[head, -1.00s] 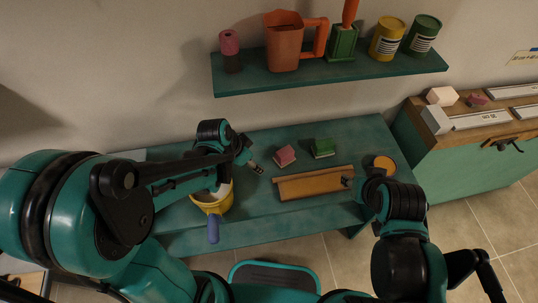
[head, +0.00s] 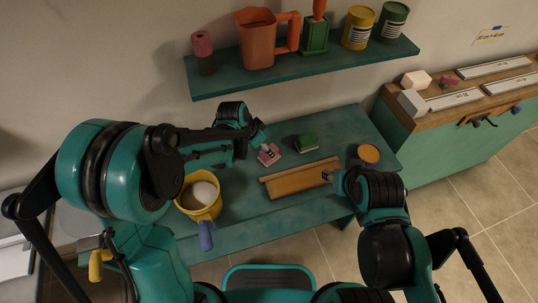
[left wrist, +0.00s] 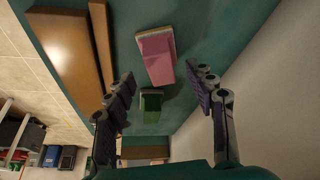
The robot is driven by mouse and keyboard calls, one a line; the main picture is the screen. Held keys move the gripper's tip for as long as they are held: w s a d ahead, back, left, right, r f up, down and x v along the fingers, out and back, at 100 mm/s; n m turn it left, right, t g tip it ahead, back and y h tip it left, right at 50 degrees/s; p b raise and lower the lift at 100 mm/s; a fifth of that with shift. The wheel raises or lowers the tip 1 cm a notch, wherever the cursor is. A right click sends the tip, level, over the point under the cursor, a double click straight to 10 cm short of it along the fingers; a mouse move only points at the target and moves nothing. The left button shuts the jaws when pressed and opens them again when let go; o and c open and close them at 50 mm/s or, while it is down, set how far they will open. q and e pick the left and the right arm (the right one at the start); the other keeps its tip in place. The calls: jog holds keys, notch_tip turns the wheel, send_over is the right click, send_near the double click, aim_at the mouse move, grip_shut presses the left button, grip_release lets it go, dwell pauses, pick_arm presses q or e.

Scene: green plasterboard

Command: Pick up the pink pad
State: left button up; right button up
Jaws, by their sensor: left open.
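The pink pad (head: 265,161) lies on the green table, left of the green pad (head: 306,143). My left gripper (head: 268,151) is at the pink pad and partly covers it. In the left wrist view, the pink pad (left wrist: 156,57) has a pale layer along its edge and lies ahead of the open left fingers (left wrist: 163,85). The fingers are spread and nothing is between them in a grip. My right gripper (head: 328,177) is at the right end of the orange-brown tray; its jaws are too small to read.
The orange-brown tray (head: 295,181) lies in front of the pads. A yellow bucket (head: 213,211) stands left, and an orange-topped can (head: 368,154) right. A shelf (head: 300,72) with a jug and cans hangs above the table. The green pad (left wrist: 151,107) is close to the left fingers.

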pick_arm(q)
jog(key=b+x, duration=0.1)
jog(key=x, duration=0.4)
jog(key=shift+w+d+f+b, duration=0.1)
jog(key=shift+w+d+b, duration=0.05)
jog(key=shift+d+b, duration=0.2)
jog(key=shift+a, duration=0.1)
grip_shut()
notch_tip(320, 180, up, 5)
jog(key=shift+f+p, duration=0.25)
jog(key=shift+p, duration=0.75)
jog(key=s+d+r+p, duration=0.2)
jog(key=d+r, duration=0.4)
jog(key=d, duration=0.5)
jog(key=shift+s+d+r+p, duration=0.2)
jog(key=shift+s+r+p, duration=0.1)
jog(key=shift+p, duration=0.15)
